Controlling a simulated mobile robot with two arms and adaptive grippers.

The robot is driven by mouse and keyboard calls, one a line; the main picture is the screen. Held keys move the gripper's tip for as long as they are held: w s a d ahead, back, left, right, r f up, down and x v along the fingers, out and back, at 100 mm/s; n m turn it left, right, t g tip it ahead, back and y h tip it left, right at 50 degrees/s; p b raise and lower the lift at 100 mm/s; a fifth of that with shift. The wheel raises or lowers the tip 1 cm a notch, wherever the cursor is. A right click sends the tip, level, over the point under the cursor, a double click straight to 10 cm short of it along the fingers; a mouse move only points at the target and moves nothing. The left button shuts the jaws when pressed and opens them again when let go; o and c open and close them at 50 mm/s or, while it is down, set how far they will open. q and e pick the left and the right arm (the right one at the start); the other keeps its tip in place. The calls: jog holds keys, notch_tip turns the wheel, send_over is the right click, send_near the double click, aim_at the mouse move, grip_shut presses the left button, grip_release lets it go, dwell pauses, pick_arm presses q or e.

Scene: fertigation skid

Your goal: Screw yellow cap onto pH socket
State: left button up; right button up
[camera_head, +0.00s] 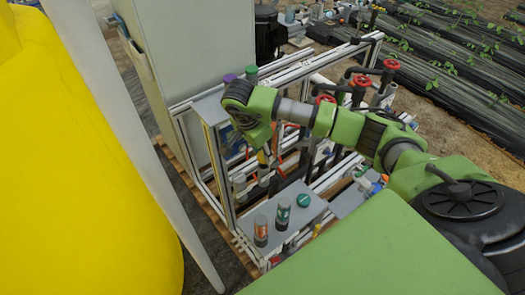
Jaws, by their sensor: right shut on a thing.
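My right arm reaches in from the right over the skid's metal frame, with its wrist bent downward. My right gripper (263,158) is small and partly hidden below the green wrist. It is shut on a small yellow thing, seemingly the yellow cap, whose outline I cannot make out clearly. Grey cylindrical fittings (239,185) stand just below and left of the gripper. I cannot tell which one is the pH socket, or whether the cap touches it. My left gripper is not in view.
A grey shelf (289,190) in front carries an orange-banded cylinder (260,230), a green-banded cylinder (283,213) and a green round cap (303,201). Red handwheels (391,64) stand behind my arm. A grey cabinet (190,60) and a yellow tank (80,170) bound the left.

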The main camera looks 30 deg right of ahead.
jog(key=shift+f, duration=0.2)
jog(key=shift+f+b, duration=0.25)
jog(key=shift+b, duration=0.05)
jog(key=shift+f, duration=0.25)
jog(key=shift+b, duration=0.35)
dwell(0.5)
jog(key=shift+f+b, duration=0.8)
jog(key=shift+b, duration=0.05)
dwell(0.8)
jog(key=shift+o, duration=1)
